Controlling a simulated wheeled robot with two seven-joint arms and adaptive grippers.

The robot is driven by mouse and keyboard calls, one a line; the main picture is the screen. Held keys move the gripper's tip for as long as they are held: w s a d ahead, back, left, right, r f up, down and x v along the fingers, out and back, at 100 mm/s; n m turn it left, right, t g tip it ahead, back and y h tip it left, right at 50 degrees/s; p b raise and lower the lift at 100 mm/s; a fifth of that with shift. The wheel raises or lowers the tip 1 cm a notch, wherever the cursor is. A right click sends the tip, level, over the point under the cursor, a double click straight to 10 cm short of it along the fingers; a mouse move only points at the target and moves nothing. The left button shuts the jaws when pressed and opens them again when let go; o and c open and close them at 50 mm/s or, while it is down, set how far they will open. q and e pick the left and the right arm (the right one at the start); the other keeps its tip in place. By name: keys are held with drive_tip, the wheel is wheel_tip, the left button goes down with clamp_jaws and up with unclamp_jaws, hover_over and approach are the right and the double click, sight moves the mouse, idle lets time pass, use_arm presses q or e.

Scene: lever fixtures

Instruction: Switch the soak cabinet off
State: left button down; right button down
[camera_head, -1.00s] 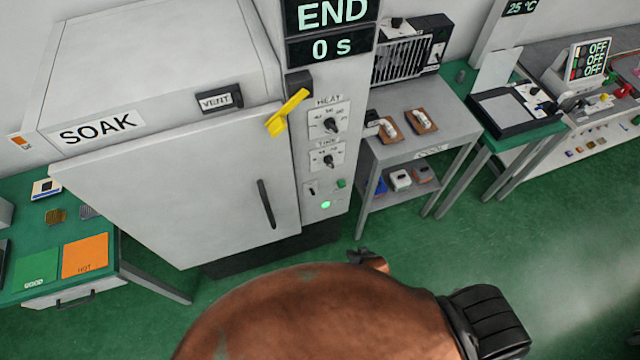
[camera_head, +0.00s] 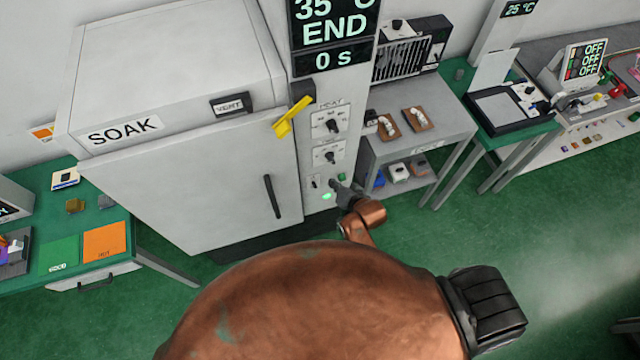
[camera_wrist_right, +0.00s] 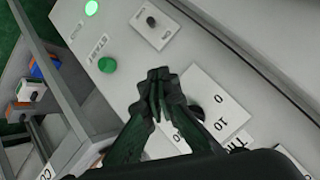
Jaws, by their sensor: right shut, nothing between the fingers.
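The soak cabinet (camera_head: 180,185) is a large pale box with its door closed and a SOAK label on top. Its control column (camera_head: 300,200) carries a HEAT knob (camera_head: 331,125), a TIME knob (camera_head: 329,157), a small toggle switch (camera_head: 313,182), a green button (camera_head: 341,177) and a lit green lamp (camera_head: 326,196). My right gripper (camera_head: 337,187) is shut and empty in front of the lower panel. In the right wrist view its fingertips (camera_wrist_right: 158,76) are between the toggle switch (camera_wrist_right: 151,21), the green START button (camera_wrist_right: 107,65) and the TIME plate (camera_wrist_right: 215,110). Contact cannot be told. My left gripper is out of view.
A yellow lever (camera_head: 292,116) sticks out at the cabinet's upper right. The display (camera_head: 334,30) reads 35 °C, END, 0 s. A grey shelf table (camera_head: 450,122) stands close on the right. The green floor (camera_head: 470,230) in front is clear.

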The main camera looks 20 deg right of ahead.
sight(320, 172)
drive_tip(key=x, duration=0.9)
drive_tip(key=shift+w+f, duration=0.15)
drive_tip(key=shift+w, duration=0.1)
drive_tip(key=shift+s+a+f, duration=0.6)
drive_tip(key=shift+a+f, duration=0.1)
drive_tip(key=shift+f, duration=0.2)
drive_tip(key=shift+s+a+f, duration=0.25)
drive_tip(key=shift+a+f, duration=0.15)
drive_tip(key=shift+f, duration=0.15)
